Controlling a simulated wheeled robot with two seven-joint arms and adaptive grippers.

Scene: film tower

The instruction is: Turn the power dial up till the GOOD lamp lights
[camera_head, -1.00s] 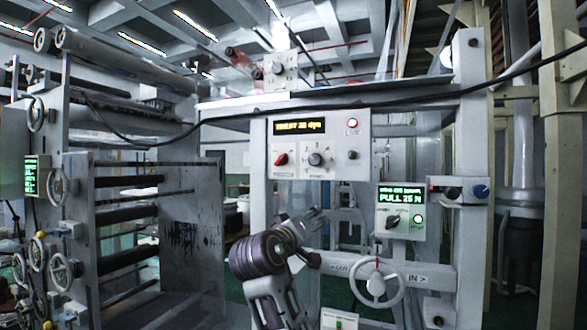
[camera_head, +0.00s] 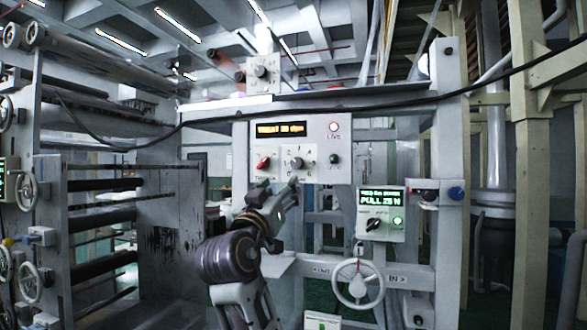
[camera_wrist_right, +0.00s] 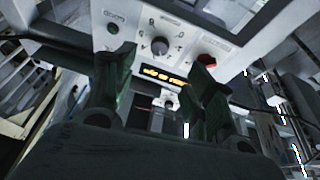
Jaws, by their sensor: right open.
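The power dial (camera_head: 297,163) is a grey round knob with a printed scale on a white panel (camera_head: 318,135). It also shows in the right wrist view (camera_wrist_right: 160,46). The GOOD lamp (camera_head: 334,159) is dark green and unlit; it shows dark in the right wrist view (camera_wrist_right: 113,28) too. An orange display (camera_head: 281,130) glows above the dial, its text too blurred to read surely. My right gripper (camera_head: 289,188) is open and empty just below the dial. In the wrist view its fingers (camera_wrist_right: 164,66) stand apart, with the dial beyond the gap. My left gripper is out of view.
A green-screened box (camera_head: 381,213) and a handwheel (camera_head: 357,284) are lower right.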

